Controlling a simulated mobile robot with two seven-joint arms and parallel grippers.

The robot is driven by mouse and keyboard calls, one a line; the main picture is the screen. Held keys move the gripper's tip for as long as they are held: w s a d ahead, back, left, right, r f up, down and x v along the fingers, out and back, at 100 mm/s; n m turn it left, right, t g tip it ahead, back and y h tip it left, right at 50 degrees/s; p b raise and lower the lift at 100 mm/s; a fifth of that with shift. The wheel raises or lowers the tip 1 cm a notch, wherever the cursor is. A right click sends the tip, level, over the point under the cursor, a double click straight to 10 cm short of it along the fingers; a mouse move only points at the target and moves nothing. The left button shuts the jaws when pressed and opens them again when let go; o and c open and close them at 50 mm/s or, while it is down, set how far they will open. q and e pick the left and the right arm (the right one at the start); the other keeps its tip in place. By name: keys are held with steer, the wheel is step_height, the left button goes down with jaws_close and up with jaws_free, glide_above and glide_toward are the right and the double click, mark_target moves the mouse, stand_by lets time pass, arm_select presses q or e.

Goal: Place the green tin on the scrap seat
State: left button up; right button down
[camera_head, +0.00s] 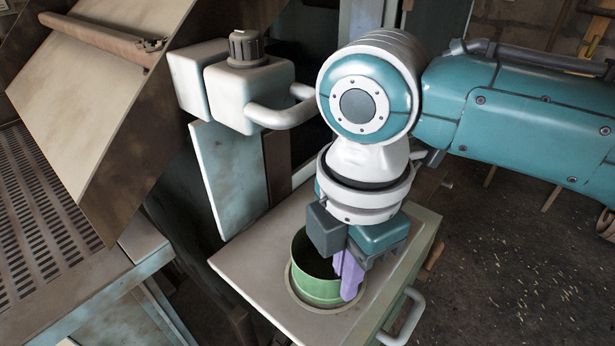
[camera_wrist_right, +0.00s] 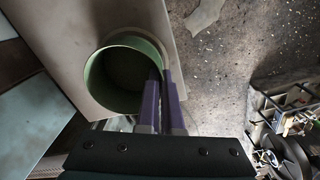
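The green tin (camera_head: 312,287) is open-topped and stands upright on the pale top of a cabinet, inside the round rim of the scrap seat (camera_head: 322,309). Whether its base rests fully down is hidden. My right gripper (camera_head: 347,280) comes from above at the tin's right side. Its purple fingers straddle the tin's wall, one inside and one outside, with only a thin gap between them. In the right wrist view, the tin (camera_wrist_right: 110,82) lies left of and between the fingers (camera_wrist_right: 162,88). My left gripper is not in view.
The cabinet top (camera_head: 245,262) has bare room left of the tin, and a handle (camera_head: 403,318) juts from its right side. A pale block with a knob and curved handle (camera_head: 280,116) stands behind. A perforated metal surface (camera_head: 38,225) is at left. Open floor (camera_head: 510,270) lies right.

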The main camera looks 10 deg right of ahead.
steer(key=shift+f, duration=0.15)
steer(key=c, duration=1.1)
jaws_free()
